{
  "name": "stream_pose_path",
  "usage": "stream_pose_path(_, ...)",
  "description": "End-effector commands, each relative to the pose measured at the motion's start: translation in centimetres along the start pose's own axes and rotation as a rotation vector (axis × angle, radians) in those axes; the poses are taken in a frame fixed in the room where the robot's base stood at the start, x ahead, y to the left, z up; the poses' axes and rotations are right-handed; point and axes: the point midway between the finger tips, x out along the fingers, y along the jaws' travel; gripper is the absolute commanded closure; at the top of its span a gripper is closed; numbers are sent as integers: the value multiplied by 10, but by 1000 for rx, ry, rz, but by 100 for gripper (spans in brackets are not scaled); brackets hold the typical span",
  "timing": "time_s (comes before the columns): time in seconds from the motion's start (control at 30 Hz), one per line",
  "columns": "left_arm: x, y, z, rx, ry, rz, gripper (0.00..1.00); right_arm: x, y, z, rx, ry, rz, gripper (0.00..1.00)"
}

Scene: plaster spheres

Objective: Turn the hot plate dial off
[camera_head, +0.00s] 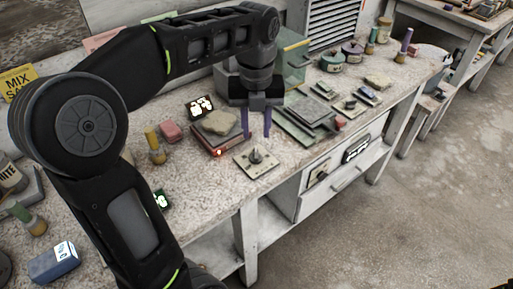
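A small dark red box with a grey top, seemingly the hot plate (207,140), sits on the bench and shows a glowing red spot on its front corner. A pale lump (220,122) lies on its top. Just right of it, near the bench's front edge, is a flat square plate with an upright dark knob, which looks like the dial (256,156). My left gripper (256,131) points down above and behind the dial, with its two fingers apart and nothing between them. It appears clear of the knob. My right gripper is not in view.
Stacked green-grey plates (303,124) lie right of the dial. Similar small square plates with knobs (350,105) sit farther right. A pink block (171,132) and a yellow-handled brush (154,146) stand left of the hot plate. A glass case (296,62) stands behind my gripper.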

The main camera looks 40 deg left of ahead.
Motion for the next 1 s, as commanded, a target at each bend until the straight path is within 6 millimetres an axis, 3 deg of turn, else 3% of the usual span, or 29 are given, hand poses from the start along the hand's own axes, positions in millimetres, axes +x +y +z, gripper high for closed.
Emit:
stream_pose_path(0.5,69,1,-1,-1,3,3,68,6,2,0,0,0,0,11)
stream_pose_path(0.87,74,0,0,-2,1,1,68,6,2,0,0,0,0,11)
stream_pose_path(1.0,74,0,0,-2,1,1,80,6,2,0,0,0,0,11)
